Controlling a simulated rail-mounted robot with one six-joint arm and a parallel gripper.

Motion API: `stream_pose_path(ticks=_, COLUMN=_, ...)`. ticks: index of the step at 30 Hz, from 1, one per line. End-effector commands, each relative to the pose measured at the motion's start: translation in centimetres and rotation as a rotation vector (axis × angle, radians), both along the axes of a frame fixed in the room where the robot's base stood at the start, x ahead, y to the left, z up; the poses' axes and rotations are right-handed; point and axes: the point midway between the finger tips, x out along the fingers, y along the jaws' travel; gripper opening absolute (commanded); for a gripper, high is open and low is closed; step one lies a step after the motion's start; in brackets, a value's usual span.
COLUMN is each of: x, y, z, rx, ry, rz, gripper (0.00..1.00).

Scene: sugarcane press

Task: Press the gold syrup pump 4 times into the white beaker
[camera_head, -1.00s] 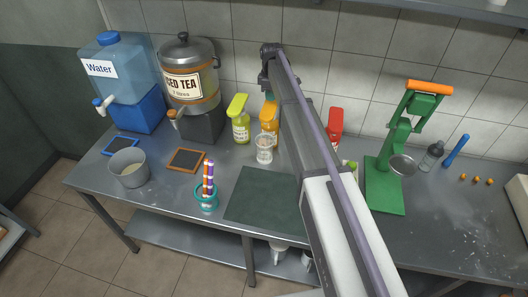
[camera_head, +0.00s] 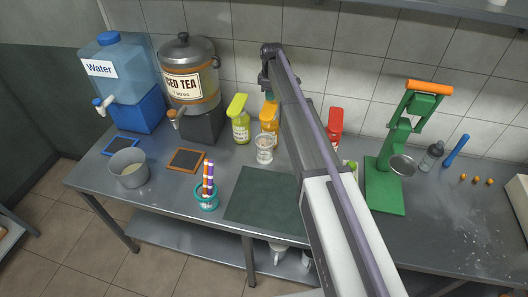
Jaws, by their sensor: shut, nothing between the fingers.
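The gold syrup pump (camera_head: 269,117) is an orange-yellow bottle near the wall at the back of the steel table. The white beaker (camera_head: 264,149), a pale see-through cup, stands upright just in front of it. My gripper (camera_head: 265,86) is small and dark at the far end of my arm. It is shut and empty, pointing down above the gold pump's head. The picture does not show clearly whether it touches the head. The beaker's contents are too small to make out.
A lime-green pump bottle (camera_head: 240,121) stands left of the gold one, and a red one (camera_head: 334,127) stands to the right, partly behind my arm. A green press (camera_head: 388,165) stands farther right. A dark mat (camera_head: 262,198) lies clear in front.

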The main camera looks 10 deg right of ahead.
Motion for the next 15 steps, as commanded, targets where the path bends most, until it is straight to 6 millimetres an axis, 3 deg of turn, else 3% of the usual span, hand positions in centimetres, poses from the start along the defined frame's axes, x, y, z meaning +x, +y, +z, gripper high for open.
stream_pose_path(ticks=15, x=0.0, y=0.0, z=-1.1, rx=0.0, ry=0.0, rz=0.0, gripper=0.0)
